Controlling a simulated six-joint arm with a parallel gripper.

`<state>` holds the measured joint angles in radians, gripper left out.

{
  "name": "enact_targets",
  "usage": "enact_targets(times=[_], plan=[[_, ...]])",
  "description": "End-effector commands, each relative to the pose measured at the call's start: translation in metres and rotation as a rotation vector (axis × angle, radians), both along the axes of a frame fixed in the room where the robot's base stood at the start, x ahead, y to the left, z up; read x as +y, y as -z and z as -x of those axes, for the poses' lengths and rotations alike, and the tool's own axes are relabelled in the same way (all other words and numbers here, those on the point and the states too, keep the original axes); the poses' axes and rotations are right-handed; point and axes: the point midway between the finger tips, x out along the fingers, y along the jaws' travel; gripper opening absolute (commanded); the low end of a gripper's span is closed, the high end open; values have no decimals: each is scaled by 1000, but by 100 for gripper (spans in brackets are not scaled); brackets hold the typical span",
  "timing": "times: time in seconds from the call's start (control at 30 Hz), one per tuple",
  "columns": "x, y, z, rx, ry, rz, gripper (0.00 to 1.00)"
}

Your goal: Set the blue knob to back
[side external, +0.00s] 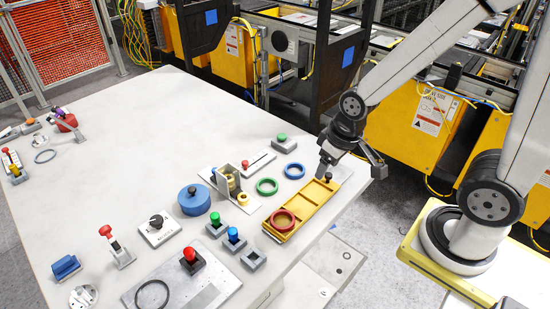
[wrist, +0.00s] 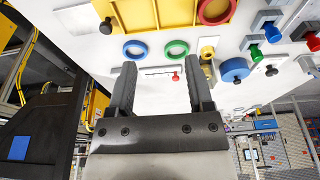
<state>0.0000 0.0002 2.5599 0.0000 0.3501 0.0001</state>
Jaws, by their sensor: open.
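A large round blue knob (side external: 194,203) with a dark stub on top sits on the white table, left of the yellow tray. It also shows in the wrist view (wrist: 235,70), right of my fingers. Its setting cannot be read. A smaller blue-topped piece (side external: 233,234) stands in a grey block nearer the front, and shows in the wrist view (wrist: 273,33). My gripper (side external: 350,168) is open and empty, raised near the table's right end, well to the right of the large blue knob. Its two fingers (wrist: 160,72) are apart with nothing between them.
A yellow tray (side external: 313,201) holding a red ring (side external: 283,220) lies below my gripper. Blue (side external: 294,171) and green (side external: 267,186) rings lie beside it. A black rotary knob (side external: 156,222) and a red button (side external: 190,255) flank the blue knob.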

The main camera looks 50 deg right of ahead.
Motion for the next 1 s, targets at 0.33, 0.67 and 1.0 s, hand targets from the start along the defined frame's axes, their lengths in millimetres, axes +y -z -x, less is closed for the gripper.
enact_targets(times=[0.33, 0.67, 1.0], plan=[[0, 0, 0, 0, 0, 0, 66], [1, -1, -10, 5, 16, -5, 66], [13, -7, -74, 46, 149, -38, 66]])
